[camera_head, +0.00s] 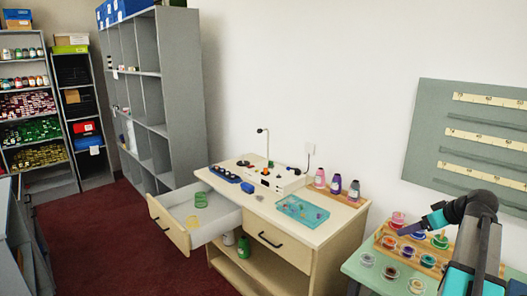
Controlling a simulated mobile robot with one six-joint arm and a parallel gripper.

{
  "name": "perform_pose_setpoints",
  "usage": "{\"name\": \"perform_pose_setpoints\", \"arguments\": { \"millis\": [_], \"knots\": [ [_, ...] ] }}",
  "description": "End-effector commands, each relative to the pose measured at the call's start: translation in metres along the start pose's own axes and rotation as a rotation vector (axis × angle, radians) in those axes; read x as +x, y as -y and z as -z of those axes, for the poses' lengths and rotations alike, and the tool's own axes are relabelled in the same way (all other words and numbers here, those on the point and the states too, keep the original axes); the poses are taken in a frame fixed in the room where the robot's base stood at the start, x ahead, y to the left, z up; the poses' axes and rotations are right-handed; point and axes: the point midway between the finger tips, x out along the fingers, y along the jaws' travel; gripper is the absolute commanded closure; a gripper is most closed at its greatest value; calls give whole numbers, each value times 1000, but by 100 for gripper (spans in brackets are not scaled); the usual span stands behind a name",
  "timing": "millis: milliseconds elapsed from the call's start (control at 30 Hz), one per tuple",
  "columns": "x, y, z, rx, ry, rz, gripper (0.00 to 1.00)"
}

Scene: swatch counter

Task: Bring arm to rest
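My arm, dark grey with teal joint covers, rises at the lower right. Its end, my gripper (410,229), points left over the wooden rack (384,243) of small colour pots on the green table. The fingers are too small and dark to tell whether they are open or shut. I see nothing clearly held. Whether the gripper touches a pot cannot be told.
The green table (352,268) holds several round colour pots. Left of it, a wooden desk (318,222) has its left drawer (209,230) pulled open. A teal tray (301,209) lies on the desk. Grey shelves stand behind. The red floor at left is clear.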

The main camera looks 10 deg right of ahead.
Motion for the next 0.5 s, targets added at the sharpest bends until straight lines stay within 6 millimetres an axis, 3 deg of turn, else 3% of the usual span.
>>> {"name": "perform_pose_setpoints", "arguments": {
  "millis": [267,500],
  "knots": [
    [104,74,-17,-33,56,147,20],
    [185,150,-50,-67,134,266,20]
  ]
}}
